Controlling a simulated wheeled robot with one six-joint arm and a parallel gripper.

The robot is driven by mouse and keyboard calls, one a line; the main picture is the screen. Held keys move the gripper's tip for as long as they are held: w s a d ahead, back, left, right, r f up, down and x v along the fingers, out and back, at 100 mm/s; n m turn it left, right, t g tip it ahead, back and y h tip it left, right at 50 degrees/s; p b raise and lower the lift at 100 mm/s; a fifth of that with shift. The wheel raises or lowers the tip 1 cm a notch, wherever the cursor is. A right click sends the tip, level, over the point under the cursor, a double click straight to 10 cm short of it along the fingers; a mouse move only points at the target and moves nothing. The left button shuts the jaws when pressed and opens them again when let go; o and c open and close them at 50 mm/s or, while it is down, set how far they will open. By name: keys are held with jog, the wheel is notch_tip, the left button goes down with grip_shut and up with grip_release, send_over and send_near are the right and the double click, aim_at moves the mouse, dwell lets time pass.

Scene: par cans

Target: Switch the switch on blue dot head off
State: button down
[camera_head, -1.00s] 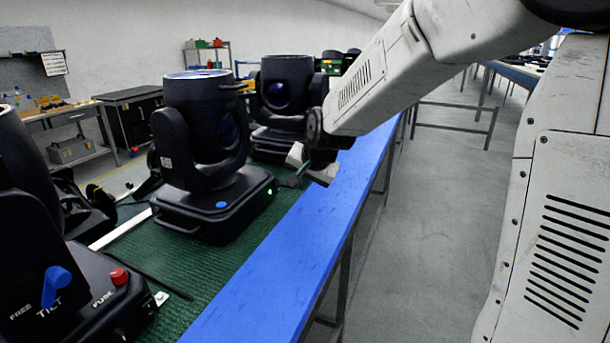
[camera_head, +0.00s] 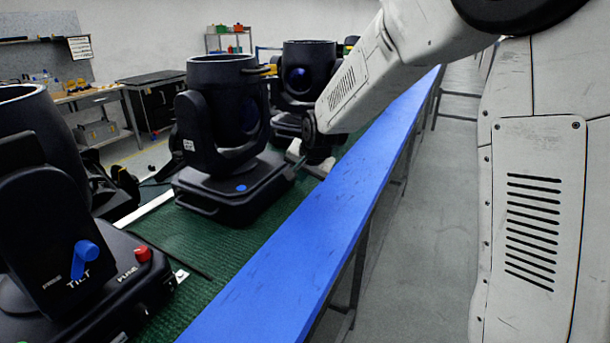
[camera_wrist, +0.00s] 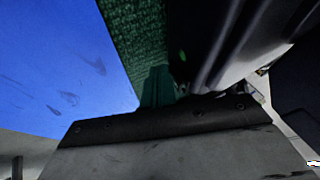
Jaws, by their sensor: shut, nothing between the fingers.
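The blue dot head (camera_head: 222,108) is a black moving-head light standing upright on the green mat, a blue dot (camera_head: 241,188) on its base. Its top shows no glow and no lamp is lit on the visible base. Its switch cannot be made out. My gripper (camera_head: 308,166) is low at the right rear of its base, partly hidden; I cannot tell if it touches. In the wrist view, my shut, empty gripper (camera_wrist: 158,85) is over the mat, beside a dark body at right.
Another black head (camera_head: 60,230) with a blue tilt knob (camera_head: 84,257) and a red fuse cap (camera_head: 143,254) stands at near left. A third head (camera_head: 305,75) stands behind. The blue bench edge (camera_head: 300,255) and the floor on its right are clear.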

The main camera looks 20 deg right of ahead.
jog(key=shift+r, duration=0.1)
jog(key=shift+r, duration=0.75)
jog(key=shift+s+d, duration=0.15)
jog(key=shift+d, duration=0.05)
jog(key=s+d, duration=0.1)
jog(key=s+d+r, duration=0.1)
jog(key=s+d, duration=0.1)
jog(key=shift+s+r, duration=0.15)
jog(key=shift+r, duration=0.2)
jog(key=v, duration=0.8)
jog(key=shift+s+a+r, duration=0.2)
jog(key=shift+r, duration=0.05)
